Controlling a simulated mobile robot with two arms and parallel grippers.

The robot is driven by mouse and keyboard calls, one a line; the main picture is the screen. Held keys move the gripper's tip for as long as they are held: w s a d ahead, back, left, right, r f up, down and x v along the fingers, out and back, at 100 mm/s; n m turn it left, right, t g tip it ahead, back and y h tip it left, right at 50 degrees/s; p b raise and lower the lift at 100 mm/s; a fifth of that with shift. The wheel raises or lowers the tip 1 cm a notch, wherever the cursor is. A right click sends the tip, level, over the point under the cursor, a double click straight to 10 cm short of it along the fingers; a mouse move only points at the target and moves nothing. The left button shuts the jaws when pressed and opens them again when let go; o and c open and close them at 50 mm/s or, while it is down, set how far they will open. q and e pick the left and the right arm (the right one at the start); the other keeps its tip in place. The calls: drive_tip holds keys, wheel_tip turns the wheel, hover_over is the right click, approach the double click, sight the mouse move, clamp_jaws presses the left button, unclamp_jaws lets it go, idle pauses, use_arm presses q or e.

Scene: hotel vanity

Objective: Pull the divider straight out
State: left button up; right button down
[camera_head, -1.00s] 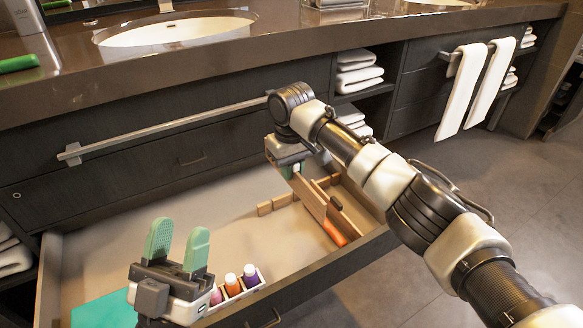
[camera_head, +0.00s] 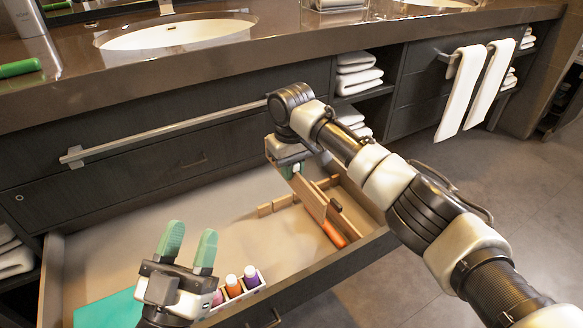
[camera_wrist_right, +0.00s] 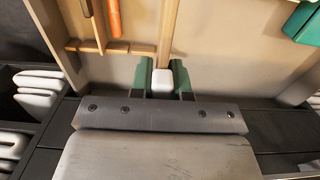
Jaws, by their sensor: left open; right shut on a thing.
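The divider is a long wooden board (camera_head: 308,198) standing on edge in the open drawer, at its right side. My right gripper (camera_head: 292,168) is shut at the divider's far end. In the right wrist view, its green fingers (camera_wrist_right: 163,82) close on a white block, with the divider's wooden strip (camera_wrist_right: 170,35) running away from it. Whether the divider's lower edge touches the drawer floor cannot be told. My left gripper (camera_head: 188,246) is open and empty, pointing up over the drawer's front left part, well apart from the divider.
The drawer (camera_head: 145,235) has a short wooden cross piece (camera_head: 275,205) and an orange item (camera_head: 333,235) beside the divider. Small bottles (camera_head: 233,285) stand in a white holder at the front. A teal mat (camera_head: 105,311) lies front left. The drawer's middle is clear.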

drive_tip(key=shift+r+p, duration=0.6)
drive_tip(key=shift+p, duration=0.1)
drive_tip(key=shift+r+p, duration=0.25)
drive_tip(key=shift+p, duration=0.1)
drive_tip(key=shift+r+p, duration=0.25)
drive_tip(key=shift+p, duration=0.1)
drive_tip(key=shift+r+p, duration=0.5)
drive_tip(key=shift+p, duration=0.15)
use_arm(q)
drive_tip(key=s+a+f+g+y, duration=0.2)
drive_tip(key=f+g, duration=0.5)
drive_tip(key=s+a+f+g+y+p, duration=0.1)
drive_tip(key=f+g+y, duration=0.1)
drive_tip(key=f+g, duration=0.5)
drive_tip(key=shift+s+a+f+n+y, duration=0.25)
drive_tip(key=shift+s+a+n+y, duration=0.05)
drive_tip(key=shift+s+a+y, duration=0.1)
use_arm(e)
drive_tip(key=shift+r, duration=0.5)
idle(1.2)
